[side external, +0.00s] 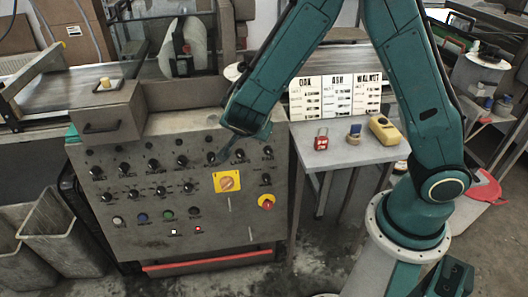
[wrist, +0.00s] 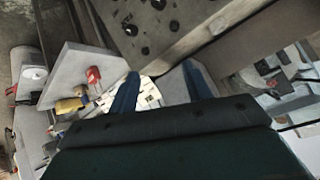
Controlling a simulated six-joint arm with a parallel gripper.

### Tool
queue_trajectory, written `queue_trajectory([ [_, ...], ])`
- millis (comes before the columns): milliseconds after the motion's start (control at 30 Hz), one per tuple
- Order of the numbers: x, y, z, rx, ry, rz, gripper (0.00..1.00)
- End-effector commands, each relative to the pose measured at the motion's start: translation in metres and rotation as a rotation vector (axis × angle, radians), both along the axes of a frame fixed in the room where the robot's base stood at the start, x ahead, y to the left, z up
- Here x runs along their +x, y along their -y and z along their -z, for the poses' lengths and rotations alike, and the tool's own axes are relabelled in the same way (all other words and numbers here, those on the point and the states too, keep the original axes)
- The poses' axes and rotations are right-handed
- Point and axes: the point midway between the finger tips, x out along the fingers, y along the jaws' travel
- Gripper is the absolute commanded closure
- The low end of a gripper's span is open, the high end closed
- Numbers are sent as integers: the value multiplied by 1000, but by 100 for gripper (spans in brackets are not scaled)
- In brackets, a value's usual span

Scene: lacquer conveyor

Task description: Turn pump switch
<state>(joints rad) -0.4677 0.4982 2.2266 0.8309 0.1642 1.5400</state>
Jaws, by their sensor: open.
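The grey control panel (side external: 120,215) carries rows of black knobs and faces the side camera. Its small labels are too blurred for me to tell surely which knob is the pump switch. The upper knob row includes one knob (side external: 182,160) left of my gripper (side external: 236,141). My gripper is in front of the panel's upper right part and hides some of that row. In the wrist view my gripper (wrist: 162,88) shows two blue fingers spread apart with nothing between them. Part of the panel (wrist: 195,14) with several black knobs (wrist: 131,30) lies beyond the fingers, towards the top.
A yellow plate with an orange rotary switch (side external: 229,182) and a red-and-yellow switch (side external: 267,201) sit lower right on the panel. The side table (side external: 345,153) holds a red padlock (side external: 321,139) and a yellow device (side external: 383,129). Grey bins (side external: 62,240) stand left.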

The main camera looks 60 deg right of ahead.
Motion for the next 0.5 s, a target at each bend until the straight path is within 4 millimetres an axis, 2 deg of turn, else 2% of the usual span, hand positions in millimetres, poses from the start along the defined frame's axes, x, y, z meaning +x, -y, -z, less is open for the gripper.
queue_trajectory([
  [33, 4, -4, 9, -16, 20, 6, 51],
  [500, 32, -39, 78, -97, 313, 8, 51],
])
